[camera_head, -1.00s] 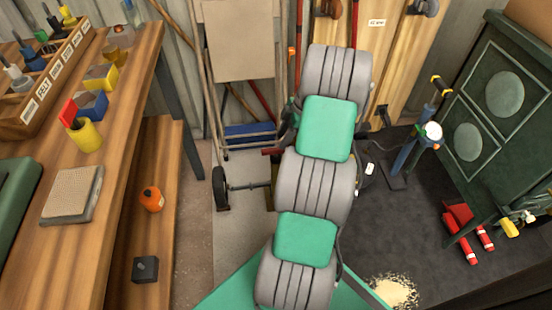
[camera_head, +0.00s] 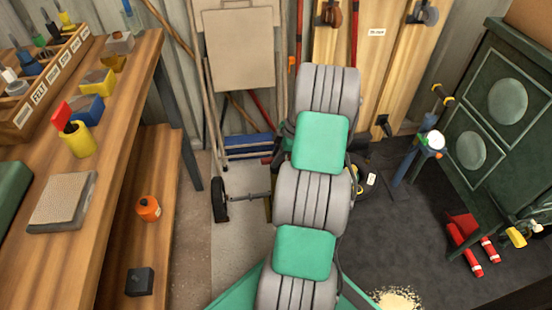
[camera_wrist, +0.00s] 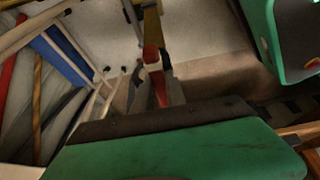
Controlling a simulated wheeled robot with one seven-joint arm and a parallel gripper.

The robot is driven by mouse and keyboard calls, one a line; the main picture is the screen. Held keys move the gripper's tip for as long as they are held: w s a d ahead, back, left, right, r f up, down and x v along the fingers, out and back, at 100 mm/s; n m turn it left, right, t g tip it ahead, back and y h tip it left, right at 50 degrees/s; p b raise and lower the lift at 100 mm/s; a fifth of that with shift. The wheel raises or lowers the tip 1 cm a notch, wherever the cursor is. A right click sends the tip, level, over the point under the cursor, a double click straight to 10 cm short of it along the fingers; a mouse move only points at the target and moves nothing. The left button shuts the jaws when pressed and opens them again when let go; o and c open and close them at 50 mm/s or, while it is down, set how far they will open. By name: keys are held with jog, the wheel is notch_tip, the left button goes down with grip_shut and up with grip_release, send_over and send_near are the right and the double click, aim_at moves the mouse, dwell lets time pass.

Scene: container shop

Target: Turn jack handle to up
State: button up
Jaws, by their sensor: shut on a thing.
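The jack handle (camera_wrist: 152,55) shows in the wrist view as a narrow bar with a red part and a yellow, dark-edged part beyond it. My gripper (camera_wrist: 153,82) has its grey fingers on either side of the red part and is shut on it. In the head view my arm covers the gripper and the handle. A black wheel (camera_head: 219,196) on a thin axle shows left of my arm, low on the floor. I cannot tell whether it belongs to the jack.
A wooden workbench (camera_head: 112,130) with a lower shelf runs along the left. A tan board (camera_head: 240,50) on a frame stands behind. On the right are a blue stand (camera_head: 409,160), a dark green cabinet (camera_head: 478,110) and red cylinders (camera_head: 466,250) on the dark mat.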

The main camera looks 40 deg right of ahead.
grip_shut()
jog(key=shift+m, duration=0.3)
